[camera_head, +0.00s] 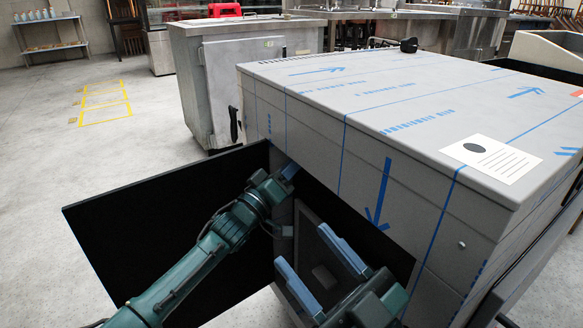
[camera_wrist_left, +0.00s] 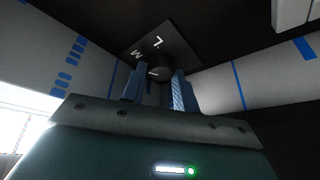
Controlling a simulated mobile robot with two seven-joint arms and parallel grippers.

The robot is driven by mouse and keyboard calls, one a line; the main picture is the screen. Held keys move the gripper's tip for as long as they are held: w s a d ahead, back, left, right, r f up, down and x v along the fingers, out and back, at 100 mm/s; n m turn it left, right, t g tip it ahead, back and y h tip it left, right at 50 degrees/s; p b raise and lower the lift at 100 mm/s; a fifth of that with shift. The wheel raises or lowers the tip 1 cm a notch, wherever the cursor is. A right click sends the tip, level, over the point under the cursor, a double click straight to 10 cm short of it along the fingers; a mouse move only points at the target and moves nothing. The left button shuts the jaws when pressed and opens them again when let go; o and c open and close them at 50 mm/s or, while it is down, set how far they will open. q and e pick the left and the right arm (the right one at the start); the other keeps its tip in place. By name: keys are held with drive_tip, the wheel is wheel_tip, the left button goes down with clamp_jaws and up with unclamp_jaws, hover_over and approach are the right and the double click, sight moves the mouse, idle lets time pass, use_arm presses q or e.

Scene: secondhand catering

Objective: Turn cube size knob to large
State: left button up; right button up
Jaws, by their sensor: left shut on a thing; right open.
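The cube size knob (camera_wrist_left: 160,72) is a dark round knob in the left wrist view. It sits on a dark plate (camera_wrist_left: 150,40) with the white letters L and M. A short pale mark shows on the knob, but I cannot tell which letter it points to. My left gripper (camera_wrist_left: 157,88) has its blue fingers on either side of the knob and is shut on it. In the head view, my left gripper (camera_head: 288,172) reaches into the machine's front opening, where the knob is hidden. My right gripper (camera_head: 318,268) is open and empty in front of the opening.
The grey machine (camera_head: 330,95) has blue-printed film and a white label (camera_head: 491,158) on top. Its black door panel (camera_head: 130,220) stands open at the left, beside my left arm. A steel cabinet (camera_head: 240,70) stands behind.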

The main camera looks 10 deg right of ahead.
use_arm(q)
drive_tip(key=shift+f+m+h, duration=0.1)
drive_tip(key=shift+m+h, duration=0.2)
drive_tip(key=shift+m, duration=0.4)
drive_tip(key=o, duration=1)
drive_tip(key=shift+c, duration=0.2)
use_arm(e)
drive_tip(key=shift+r+n+y, duration=0.6)
drive_tip(key=shift+r, duration=0.25)
use_arm(q)
drive_tip(key=p+v, duration=0.5)
drive_tip(key=v, duration=0.8)
drive_tip(key=shift+a, duration=0.2)
use_arm(e)
drive_tip(key=shift+s+a+f+m+g+h, duration=0.1)
drive_tip(key=shift+s+f+m+g+h, duration=0.15)
drive_tip(key=shift+f+m+h, duration=0.5)
drive_tip(key=shift+s+f+m+g+h, duration=0.1)
drive_tip(key=shift+f+m+g+h, duration=0.25)
drive_tip(key=shift+f+m+h, duration=0.45)
drive_tip(key=shift+s+a+f+m+g+h, duration=0.1)
drive_tip(key=shift+s+f+m+g+h, duration=0.25)
drive_tip(key=shift+f, duration=0.7)
drive_tip(key=shift+w, duration=0.15)
